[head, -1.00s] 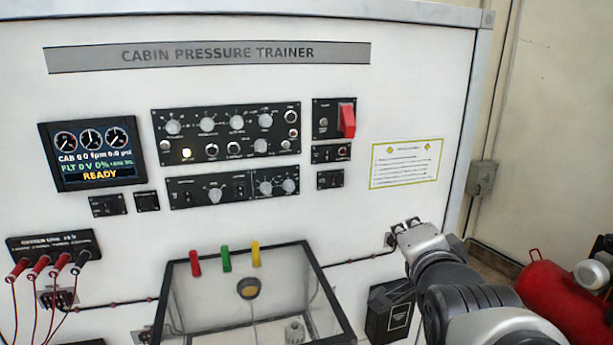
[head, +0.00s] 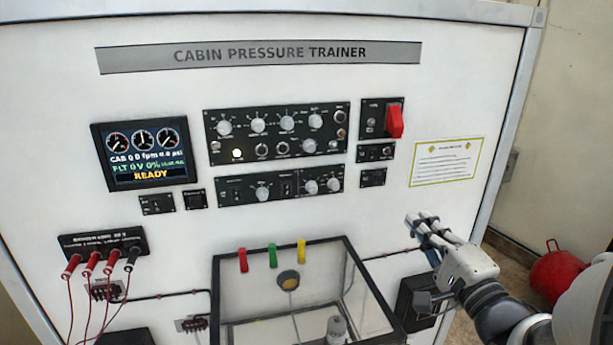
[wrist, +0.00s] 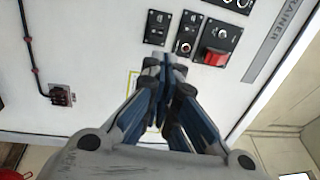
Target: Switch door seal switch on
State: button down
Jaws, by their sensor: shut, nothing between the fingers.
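The cabin pressure trainer panel (head: 500,60) fills most of the head view. The door seal switch cannot be picked out by name, as the small labels are unreadable. Small switch plates sit below the red guarded switch (head: 395,120): an upper plate (head: 376,152) and a lower plate (head: 373,177). Two more plates, a left one (head: 157,203) and a right one (head: 195,199), sit below the display. My gripper (head: 424,222) is shut and empty, below and right of the lower plate. In the wrist view my gripper (wrist: 165,63) points towards the lower plate (wrist: 157,28), apart from it in the picture.
The display (head: 145,155) reads READY. A large knob panel (head: 275,165) is in the middle. A clear-walled box (head: 375,300) with coloured clips projects below, left of my gripper. A dark box (head: 415,297) is under my gripper. A red tank (head: 560,277) stands at right.

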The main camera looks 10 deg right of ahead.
jog(key=p, duration=0.5)
send_near(380, 173)
jog(key=w, duration=0.5)
jog(key=shift+w+r, duration=0.2)
jog(key=shift+w, duration=0.2)
jog(key=shift+w+r, duration=0.1)
jog(key=shift+w+r, duration=0.2)
jog(key=shift+w, duration=0.05)
jog(key=shift+s, duration=0.15)
jog(key=shift+a+f, duration=0.1)
